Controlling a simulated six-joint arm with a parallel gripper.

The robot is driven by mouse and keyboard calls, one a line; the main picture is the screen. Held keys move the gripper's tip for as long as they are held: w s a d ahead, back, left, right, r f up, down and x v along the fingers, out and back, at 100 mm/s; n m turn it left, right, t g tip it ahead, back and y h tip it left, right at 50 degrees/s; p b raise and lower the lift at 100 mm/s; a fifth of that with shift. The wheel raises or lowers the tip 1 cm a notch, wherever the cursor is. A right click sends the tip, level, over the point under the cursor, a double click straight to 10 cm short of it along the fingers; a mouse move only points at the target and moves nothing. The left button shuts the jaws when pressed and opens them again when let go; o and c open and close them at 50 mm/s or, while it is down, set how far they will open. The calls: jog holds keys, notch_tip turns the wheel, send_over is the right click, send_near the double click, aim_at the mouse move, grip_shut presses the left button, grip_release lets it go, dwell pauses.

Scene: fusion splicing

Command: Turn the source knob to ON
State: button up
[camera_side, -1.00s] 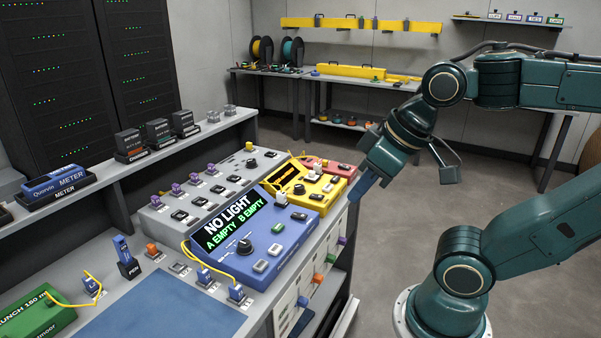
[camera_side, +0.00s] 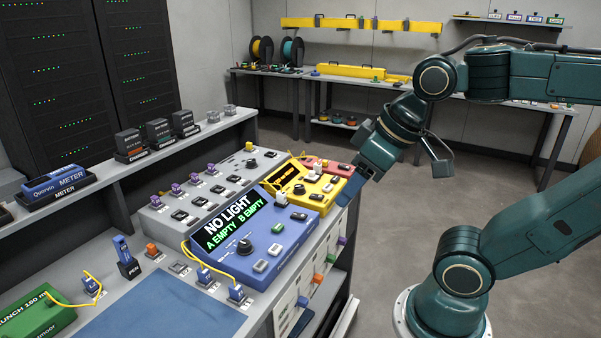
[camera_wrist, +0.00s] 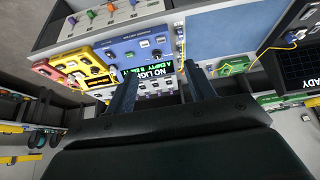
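No knob label reads as source or ON at this size, so I cannot tell which knob is the source knob. Black knobs show on the blue unit (camera_side: 244,246), the yellow unit (camera_side: 299,189) and the grey panel (camera_side: 252,164). The blue unit's screen (camera_side: 232,222) reads "NO LIGHT, A EMPTY B EMPTY". My gripper (camera_side: 350,193) hangs beside the right end of the yellow and red units, apart from the knobs. In the wrist view, its two fingers (camera_wrist: 160,70) are spread with nothing seen between them. The blue unit (camera_wrist: 125,47) and yellow unit (camera_wrist: 85,65) lie beyond them.
A red unit (camera_side: 335,168) stands behind the yellow one. Yellow cables loop beside the blue unit. A blue mat (camera_side: 160,308) lies at the front, with a green box (camera_side: 38,312) left of it.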

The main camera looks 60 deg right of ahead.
jog(key=w+d+g, duration=0.1)
jog(key=w+d, duration=1.4)
jog(key=w, duration=0.4)
jog(key=w+d+f, duration=0.5)
jog(key=d+f, duration=0.1)
jog(key=d, duration=0.5)
send_near(300, 186)
jog(key=v, duration=0.5)
jog(key=shift+r, duration=0.2)
jog(key=x, duration=1.3)
jog(key=shift+f, duration=0.35)
jog(key=shift+c, duration=0.2)
jog(key=c, duration=0.9)
